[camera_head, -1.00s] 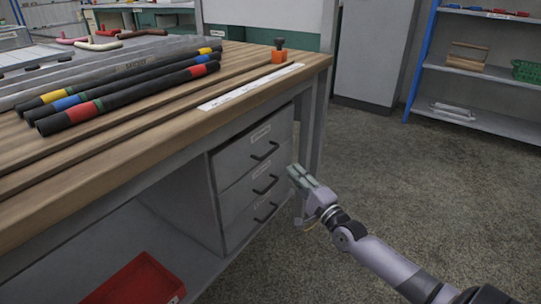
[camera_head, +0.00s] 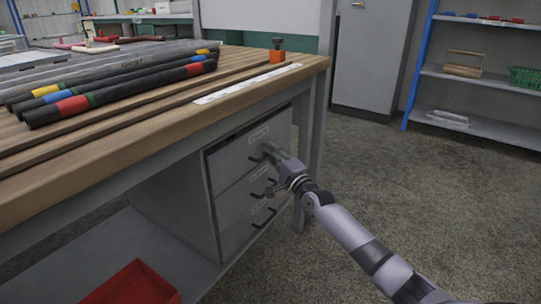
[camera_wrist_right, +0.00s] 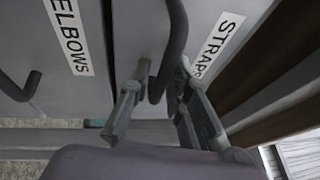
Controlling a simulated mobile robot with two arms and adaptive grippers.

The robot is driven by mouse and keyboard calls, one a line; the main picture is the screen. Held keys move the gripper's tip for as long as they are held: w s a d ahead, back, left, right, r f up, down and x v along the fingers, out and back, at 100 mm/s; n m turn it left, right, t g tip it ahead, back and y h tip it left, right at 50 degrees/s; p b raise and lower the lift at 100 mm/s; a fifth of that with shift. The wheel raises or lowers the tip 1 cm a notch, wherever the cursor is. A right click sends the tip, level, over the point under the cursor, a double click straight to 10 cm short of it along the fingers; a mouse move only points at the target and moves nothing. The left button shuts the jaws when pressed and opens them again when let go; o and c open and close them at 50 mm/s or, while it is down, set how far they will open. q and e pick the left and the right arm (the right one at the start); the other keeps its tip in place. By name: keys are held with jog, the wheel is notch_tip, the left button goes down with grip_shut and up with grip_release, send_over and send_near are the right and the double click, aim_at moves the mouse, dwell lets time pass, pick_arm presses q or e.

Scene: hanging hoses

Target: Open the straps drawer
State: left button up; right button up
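The straps drawer (camera_head: 228,160) is the top grey drawer under the workbench and looks closed. Its STRAPS label (camera_wrist_right: 213,45) reads clearly in the right wrist view. Its dark bar handle (camera_wrist_right: 177,45) shows there too, and its near end lies between my fingers. My right gripper (camera_head: 268,151) is at this handle in the head view and hides part of it. In the wrist view my right gripper (camera_wrist_right: 163,108) is open, one finger on each side of the handle. I cannot tell whether a finger touches it. My left gripper is not in view.
The ELBOWS drawer (camera_head: 232,205) with its own handle (camera_wrist_right: 20,90) is just below, with another drawer under it. The bench top (camera_head: 120,125) overhangs the drawers. A red bin (camera_head: 135,285) sits low at the left. The floor (camera_head: 420,200) to the right is clear.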

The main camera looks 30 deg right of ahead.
jog(key=shift+c, duration=0.4)
grip_shut()
